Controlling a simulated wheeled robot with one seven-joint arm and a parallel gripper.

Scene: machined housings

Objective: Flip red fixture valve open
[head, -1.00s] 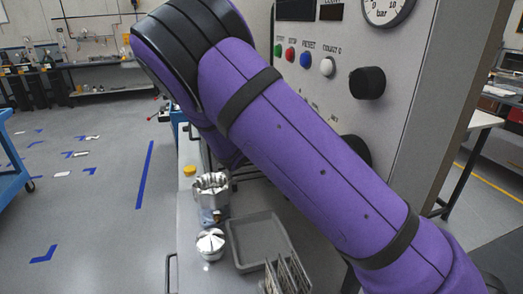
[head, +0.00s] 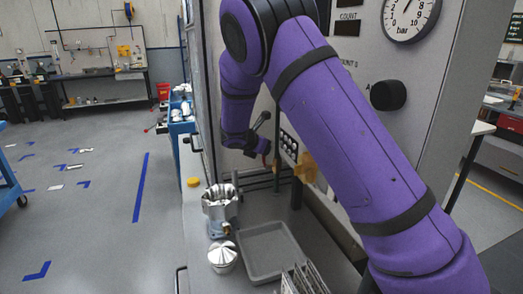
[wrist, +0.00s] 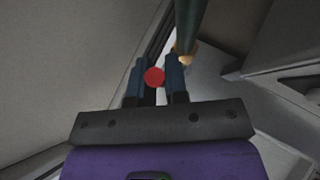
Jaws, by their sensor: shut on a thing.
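The red valve part shows in the wrist view as a small round red end (wrist: 154,77) between the two dark blue fingers of my gripper (wrist: 156,75). The fingers are shut on it. In the head view my gripper (head: 262,150) is small and partly dark, beside the fixture at the machine's side, with a bit of red at its tip. The valve's body and the angle of its handle are hidden or too small to tell.
A dark green bar (wrist: 188,25) with a tan tip stands close by the right finger. In the head view, a yellow-orange block (head: 304,167) is right of my gripper. A metal pot (head: 219,208), a silver lidded piece (head: 222,257) and a grey tray (head: 268,250) are on the bench below.

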